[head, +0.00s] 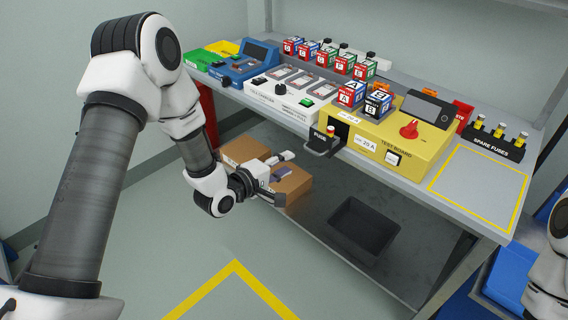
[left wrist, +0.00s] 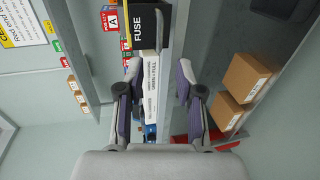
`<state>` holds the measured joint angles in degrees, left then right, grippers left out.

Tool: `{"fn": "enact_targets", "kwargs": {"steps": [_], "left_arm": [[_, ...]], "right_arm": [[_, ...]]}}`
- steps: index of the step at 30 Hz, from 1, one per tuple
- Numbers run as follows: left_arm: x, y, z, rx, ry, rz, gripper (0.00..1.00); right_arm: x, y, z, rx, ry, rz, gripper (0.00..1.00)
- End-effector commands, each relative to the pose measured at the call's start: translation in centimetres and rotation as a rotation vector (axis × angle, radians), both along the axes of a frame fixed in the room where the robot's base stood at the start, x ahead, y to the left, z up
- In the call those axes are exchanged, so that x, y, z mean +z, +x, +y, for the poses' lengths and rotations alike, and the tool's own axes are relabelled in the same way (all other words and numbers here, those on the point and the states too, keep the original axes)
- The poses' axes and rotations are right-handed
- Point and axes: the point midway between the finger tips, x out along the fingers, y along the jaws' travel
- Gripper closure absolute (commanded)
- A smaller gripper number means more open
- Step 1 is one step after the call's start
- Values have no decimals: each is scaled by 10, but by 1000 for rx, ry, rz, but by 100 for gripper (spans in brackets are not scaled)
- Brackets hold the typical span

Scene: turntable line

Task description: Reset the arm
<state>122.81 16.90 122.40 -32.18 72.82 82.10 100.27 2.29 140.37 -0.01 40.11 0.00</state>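My left arm comes in from the left in the head view. Its gripper (head: 284,178) hangs in front of the bench, below the tabletop edge and in front of the cardboard boxes on the lower shelf. In the left wrist view the two fingers of the gripper (left wrist: 158,78) stand apart with nothing between them. The black fuse drawer (head: 321,142) sticks out from the yellow test board (head: 395,150), above and right of the gripper; it also shows in the left wrist view (left wrist: 146,28). Only a white part of my right arm shows at the right edge; its gripper is out of view.
The bench holds a blue device (head: 243,66), a white tester (head: 268,97), several lettered blocks and a spare fuses rack (head: 493,140). A yellow-outlined area (head: 478,185) on the right is bare. Cardboard boxes (head: 290,186) and a dark bin (head: 362,230) sit below.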

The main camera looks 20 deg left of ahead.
Motion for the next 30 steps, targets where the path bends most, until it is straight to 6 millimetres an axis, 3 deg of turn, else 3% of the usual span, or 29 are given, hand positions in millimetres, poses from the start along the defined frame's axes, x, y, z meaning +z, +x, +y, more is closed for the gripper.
{"fn": "enact_targets", "kwargs": {"steps": [7, 11, 14, 18, 20, 21, 23, 26, 30], "left_arm": [[-4, -2, 0, 0, 1, 11, 64], [-43, -25, -16, -35, 18, 111, 64], [-99, -75, -30, -47, 73, 297, 64], [-174, -179, -30, -166, 399, 587, 64], [-194, -230, -24, -280, 579, 703, 64], [-203, -264, -18, -384, 703, 776, 64], [-208, -306, -9, -556, 867, 851, 64], [-208, -340, 3, -794, 1032, 890, 64], [-208, -350, 6, -979, 1129, 848, 64]], "right_arm": [[2, 0, 0, 0, 0, 0, 60], [13, 0, 0, 0, 0, 0, 60], [23, 0, 0, 0, 0, 0, 60], [34, 0, 0, 0, 0, 0, 60], [37, 0, 0, 0, 0, 0, 60], [38, 0, 0, 0, 0, 0, 60], [37, 0, 0, 0, 0, 0, 60], [36, 0, 0, 0, 0, 0, 60], [35, 0, 0, 0, 0, 0, 60]]}}
